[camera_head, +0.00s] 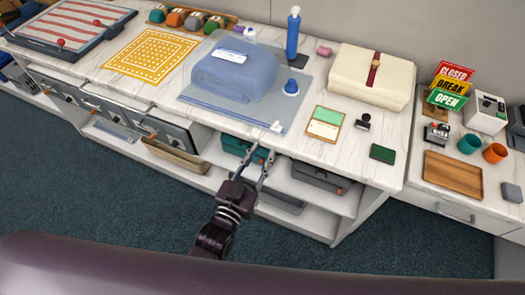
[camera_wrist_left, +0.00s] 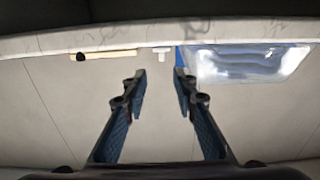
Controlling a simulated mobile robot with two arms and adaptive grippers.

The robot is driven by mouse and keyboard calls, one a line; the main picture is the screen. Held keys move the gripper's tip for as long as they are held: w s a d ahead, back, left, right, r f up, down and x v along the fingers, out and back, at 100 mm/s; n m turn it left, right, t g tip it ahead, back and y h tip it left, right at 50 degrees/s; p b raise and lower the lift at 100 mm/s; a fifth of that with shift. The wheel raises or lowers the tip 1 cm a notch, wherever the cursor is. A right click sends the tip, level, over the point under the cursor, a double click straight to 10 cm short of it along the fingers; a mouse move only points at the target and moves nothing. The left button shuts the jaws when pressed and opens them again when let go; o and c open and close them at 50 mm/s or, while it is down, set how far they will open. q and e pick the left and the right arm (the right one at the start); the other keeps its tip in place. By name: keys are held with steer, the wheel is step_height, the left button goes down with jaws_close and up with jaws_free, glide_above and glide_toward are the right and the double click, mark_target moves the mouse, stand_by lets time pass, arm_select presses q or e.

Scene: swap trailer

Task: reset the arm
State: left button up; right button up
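My left gripper (camera_head: 258,162) is in front of the counter's front edge in the head view. Its fingers point toward the counter (camera_head: 385,168) and stand apart with nothing between them. In the left wrist view, the two fingers (camera_wrist_left: 160,82) are also spread, with a gap between their tips. Beyond them are the pale counter and, at upper right, a shiny translucent surface (camera_wrist_left: 250,64). My right gripper does not show in either view.
On the counter are a blue folded bundle (camera_head: 235,75) on a translucent mat, a blue bottle (camera_head: 292,38), a cream folded bundle (camera_head: 350,72) and a green-and-cream pad (camera_head: 325,123). Shelves with bins (camera_head: 320,177) lie below. Carpet (camera_head: 110,200) in front is clear.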

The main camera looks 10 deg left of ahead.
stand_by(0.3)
arm_select(q)
steer(key=s+a+f+g+y, duration=0.1)
steer(key=s+a+f+g, duration=0.2)
steer(key=f, duration=0.7)
steer(key=s+a+f+g+y, duration=0.15)
steer(key=s+f, duration=0.35)
steer(key=f, duration=0.5)
steer(key=s+a+f+g, duration=0.2)
steer(key=s+f+g, duration=0.15)
steer(key=f, duration=0.75)
steer(key=s+a+f+g+y, duration=0.1)
steer(key=s+a+f, duration=0.3)
steer(key=s, duration=0.5)
steer(key=s+a+f+g+y, duration=0.1)
steer(key=s+a+f+g, duration=0.3)
steer(key=s+f, duration=0.3)
steer(key=s+a+f+n+g+y, duration=0.1)
steer(key=s+a+f+g, duration=0.2)
steer(key=s, duration=1)
step_height(320, 180, down, 2)
steer(key=shift+a+f, duration=0.25)
steer(key=shift+a, duration=0.3)
